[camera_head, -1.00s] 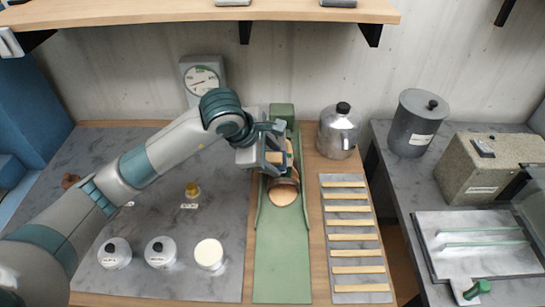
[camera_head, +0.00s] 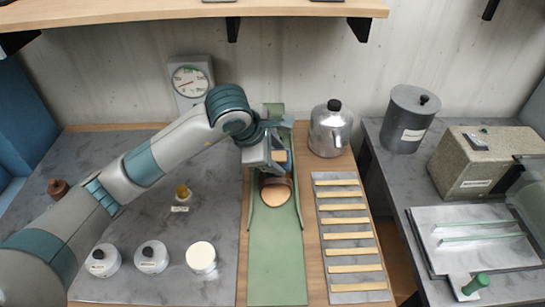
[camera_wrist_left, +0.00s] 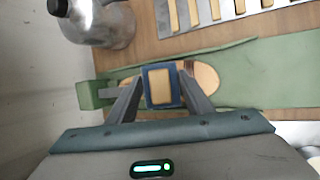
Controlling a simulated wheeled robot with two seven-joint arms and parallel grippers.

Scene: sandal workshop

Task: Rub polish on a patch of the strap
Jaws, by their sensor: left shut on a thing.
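My left gripper (camera_head: 268,154) is shut on a small blue-framed pad (camera_head: 281,156) with a tan face. The pad also shows between the fingers in the left wrist view (camera_wrist_left: 163,87). The sandal (camera_head: 277,196) lies on the long green holder (camera_head: 277,262), its tan sole facing up. A brown strap (camera_head: 283,181) crosses it just in front of the gripper. The pad is over the sandal's far part, close to the strap; I cannot tell whether they touch. In the left wrist view the pad and fingers hide part of the sandal (camera_wrist_left: 205,76). My right gripper is not in view.
Two lidded white jars (camera_head: 151,257) and an open pale jar (camera_head: 201,258) stand at the front left. A slatted rack (camera_head: 348,235) and metal pot (camera_head: 330,130) are right of the holder. A shelf (camera_head: 290,9) overhangs.

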